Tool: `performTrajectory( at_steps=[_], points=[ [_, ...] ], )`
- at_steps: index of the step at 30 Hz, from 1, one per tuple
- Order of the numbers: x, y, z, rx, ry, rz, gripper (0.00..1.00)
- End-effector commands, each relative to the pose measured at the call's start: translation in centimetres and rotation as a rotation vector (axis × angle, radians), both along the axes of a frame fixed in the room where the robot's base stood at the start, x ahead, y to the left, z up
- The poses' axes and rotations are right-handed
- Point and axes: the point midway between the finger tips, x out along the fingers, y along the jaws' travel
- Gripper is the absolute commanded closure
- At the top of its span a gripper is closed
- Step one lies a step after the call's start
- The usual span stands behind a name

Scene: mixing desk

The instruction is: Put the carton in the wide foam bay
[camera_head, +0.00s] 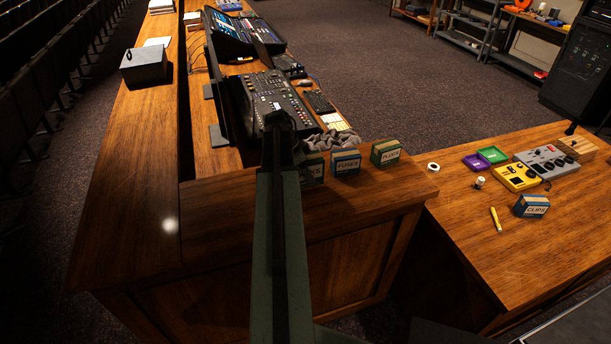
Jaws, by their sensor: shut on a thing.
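My arm rises through the middle of the head view, and my gripper (280,122) at its far end is a dark shape over the near side of the mixing console. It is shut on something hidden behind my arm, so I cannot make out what. A carton (313,170) with a label ending in "CS" shows just right of my arm, which covers its left part. A blue carton marked FUSES (346,162) and a green one marked PLUGS (385,153) stand beside it on the ledge. I cannot make out a wide foam bay.
Lumpy grey material (335,141) lies behind the cartons. The right desk holds a blue CLIPS carton (531,206), a yellow marker (496,219), purple and green trays (491,154), a yellow box (517,178) and a grey box (547,161). Its near part is clear.

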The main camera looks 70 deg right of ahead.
Motion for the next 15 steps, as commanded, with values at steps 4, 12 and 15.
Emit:
performTrajectory(
  at_steps=[4,12,15],
  points=[
    [1.0,-0.8,-0.1,0.000,0.000,0.001,0.92],
    [1.1,-0.7,-4.0,0.000,0.000,0.001,0.92],
    [1.1,-0.7,-3.6,0.000,0.000,0.001,0.92]
  ],
)
